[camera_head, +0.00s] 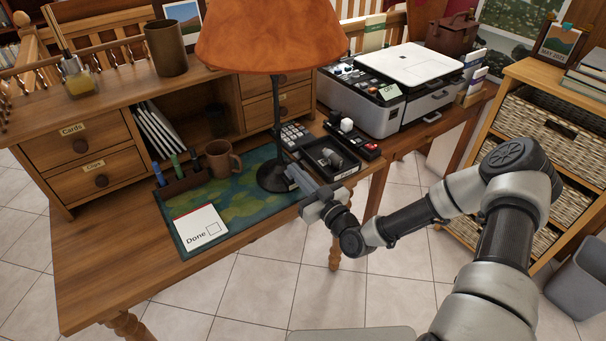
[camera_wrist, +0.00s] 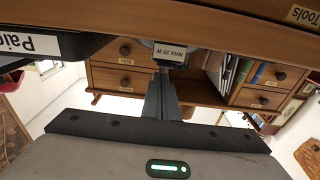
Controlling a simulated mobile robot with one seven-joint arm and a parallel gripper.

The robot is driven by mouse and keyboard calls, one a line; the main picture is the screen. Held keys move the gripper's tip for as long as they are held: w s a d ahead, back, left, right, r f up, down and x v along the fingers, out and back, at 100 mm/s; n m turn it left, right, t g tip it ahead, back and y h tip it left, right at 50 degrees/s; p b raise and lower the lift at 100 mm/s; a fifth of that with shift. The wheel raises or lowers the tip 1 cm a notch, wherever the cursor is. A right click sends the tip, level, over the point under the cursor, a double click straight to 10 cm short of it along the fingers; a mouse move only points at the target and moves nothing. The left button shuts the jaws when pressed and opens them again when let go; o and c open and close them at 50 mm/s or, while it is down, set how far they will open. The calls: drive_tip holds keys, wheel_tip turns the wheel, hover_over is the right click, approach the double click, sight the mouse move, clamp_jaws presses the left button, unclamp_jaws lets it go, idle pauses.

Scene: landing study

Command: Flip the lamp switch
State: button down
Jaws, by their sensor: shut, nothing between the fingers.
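The lamp has a wide orange shade (camera_head: 270,42), a thin dark stem (camera_head: 277,115) and a round black base (camera_head: 271,180) on the desk mat. My gripper (camera_head: 293,171) is shut and empty, close to the right side of the lamp's base and low stem. Whether it touches the lamp I cannot tell. In the wrist view, the closed fingers (camera_wrist: 162,80) point up the picture toward a small piece with a "MAX 25 W" label (camera_wrist: 168,52), which seems to belong to the lamp. I cannot make out the switch itself.
A black tray (camera_head: 345,168) stands just right of my gripper. A brown mug (camera_head: 220,158), a pen holder (camera_head: 183,185) and a "Done" card (camera_head: 201,228) are left of the lamp. A printer (camera_head: 365,103) stands behind right. The desk's front left is bare.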

drive_tip(key=shift+w+a+f, duration=0.1)
drive_tip(key=shift+f, duration=0.35)
drive_tip(key=shift+r, duration=0.1)
